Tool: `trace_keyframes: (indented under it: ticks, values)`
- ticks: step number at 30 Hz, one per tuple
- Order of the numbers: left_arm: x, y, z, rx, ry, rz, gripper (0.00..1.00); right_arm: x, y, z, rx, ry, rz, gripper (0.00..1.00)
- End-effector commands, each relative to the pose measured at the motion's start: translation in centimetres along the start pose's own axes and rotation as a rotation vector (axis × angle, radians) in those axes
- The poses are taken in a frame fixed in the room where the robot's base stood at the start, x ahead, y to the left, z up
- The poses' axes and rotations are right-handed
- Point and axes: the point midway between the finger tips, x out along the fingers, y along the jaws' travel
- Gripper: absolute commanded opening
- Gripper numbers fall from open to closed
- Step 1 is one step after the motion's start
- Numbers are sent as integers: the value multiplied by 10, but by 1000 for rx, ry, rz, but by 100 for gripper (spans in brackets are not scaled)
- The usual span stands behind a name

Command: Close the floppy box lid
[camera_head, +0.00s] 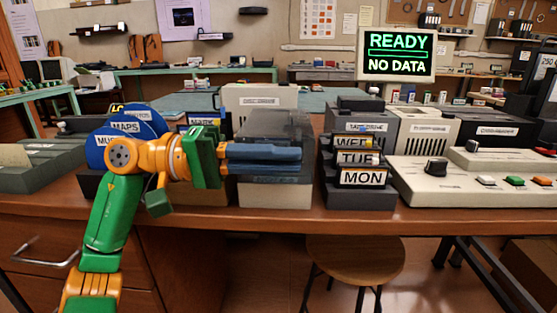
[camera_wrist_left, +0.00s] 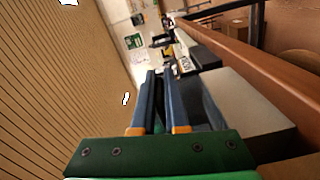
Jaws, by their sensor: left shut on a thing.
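The floppy box (camera_head: 275,194) is a beige box near the table's front edge in the middle of the head view. Its smoky, see-through lid (camera_head: 275,125) rises above and behind my fingers; its exact angle is hard to tell. My left gripper (camera_head: 298,158) reaches in from the left with its blue fingers across the front of the lid. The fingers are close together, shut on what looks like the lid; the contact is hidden. In the left wrist view the fingers (camera_wrist_left: 160,75) lie beside the dark lid and the pale box (camera_wrist_left: 252,110). My right gripper is not in view.
Labelled day boxes (camera_head: 362,177) stand right of the floppy box, with a beige console (camera_head: 470,190) beyond. Blue round label discs (camera_head: 125,128) stand behind my left arm. A monitor (camera_head: 397,54) is at the back. A stool (camera_head: 355,258) is below the table edge.

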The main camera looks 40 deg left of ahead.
Motion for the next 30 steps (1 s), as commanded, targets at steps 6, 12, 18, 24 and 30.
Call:
trace_keyframes:
  ticks: [6, 12, 18, 24, 30]
  values:
    - [1, -2, 1, -2, -4, -6, 30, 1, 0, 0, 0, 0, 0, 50]
    - [0, -2, 1, -2, -3, -4, 40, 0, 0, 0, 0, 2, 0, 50]
    - [-8, -3, 0, -2, 1, -3, 40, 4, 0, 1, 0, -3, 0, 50]
    - [-51, -4, 0, -2, 0, -3, 40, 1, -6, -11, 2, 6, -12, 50]
    - [-71, -2, 0, -2, -3, -4, 40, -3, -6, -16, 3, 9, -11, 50]
